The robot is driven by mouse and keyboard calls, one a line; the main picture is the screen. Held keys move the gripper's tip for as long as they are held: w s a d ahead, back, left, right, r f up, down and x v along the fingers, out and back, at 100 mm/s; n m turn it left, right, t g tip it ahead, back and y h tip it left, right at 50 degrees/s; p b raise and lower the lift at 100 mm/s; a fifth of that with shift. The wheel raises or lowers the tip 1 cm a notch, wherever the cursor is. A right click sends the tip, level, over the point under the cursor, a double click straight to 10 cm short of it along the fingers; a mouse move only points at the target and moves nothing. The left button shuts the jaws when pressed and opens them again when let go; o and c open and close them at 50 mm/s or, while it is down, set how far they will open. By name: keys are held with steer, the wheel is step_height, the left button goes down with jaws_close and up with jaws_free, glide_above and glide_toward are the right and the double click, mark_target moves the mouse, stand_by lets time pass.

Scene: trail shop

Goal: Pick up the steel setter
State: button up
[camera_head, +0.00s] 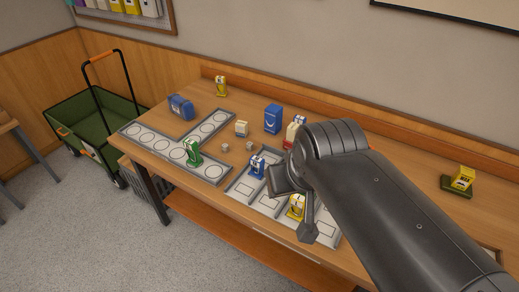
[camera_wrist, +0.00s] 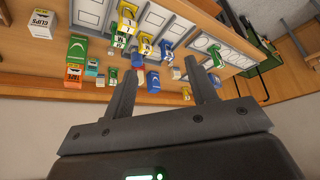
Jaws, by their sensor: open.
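I cannot tell for sure which thing is the steel setter. Several small press-shaped pieces stand on the wooden table (camera_head: 390,175): a green one (camera_head: 193,153), a blue one (camera_head: 257,167), a yellow one (camera_head: 297,207) by my arm, and another yellow one (camera_head: 221,86) at the back. Two small grey cubes (camera_head: 225,147) lie in the middle. My gripper (camera_wrist: 161,68) is open and empty in the wrist view, its fingers spread with a blue box (camera_wrist: 153,79) seen beyond them. In the head view my arm hides part of the table.
A grey T-shaped tray (camera_head: 140,134) with circles lies left on the table. A blue bag (camera_head: 180,106), a tall blue box (camera_head: 272,119) and a cream piece (camera_head: 242,128) stand behind. A yellow piece on a green base (camera_head: 461,180) is far right. A green cart (camera_head: 92,112) stands left.

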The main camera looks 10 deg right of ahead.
steer(key=shift+w, duration=0.1)
steer(key=w+d+f+m+g+h, duration=0.1)
steer(key=w+d+f+m, duration=0.1)
steer(key=w+d+f, duration=0.55)
steer(key=w+d+f+m+g+h, duration=0.1)
steer(key=w+d+f+m+h, duration=0.2)
steer(key=w+d, duration=0.7)
steer(key=shift+m+y, duration=0.6)
steer(key=shift+y, duration=0.2)
steer(key=x, duration=0.5)
steer(key=w+d+x, duration=0.1)
steer(key=x, duration=0.5)
steer(key=w+d+r+x, duration=0.1)
steer(key=x, duration=0.5)
steer(key=shift+w, duration=0.1)
steer(key=shift+x, duration=2.6)
steer(key=shift+w+a, duration=0.15)
steer(key=shift+w, duration=0.05)
steer(key=shift+c, duration=0.2)
steer(key=c, duration=1.1)
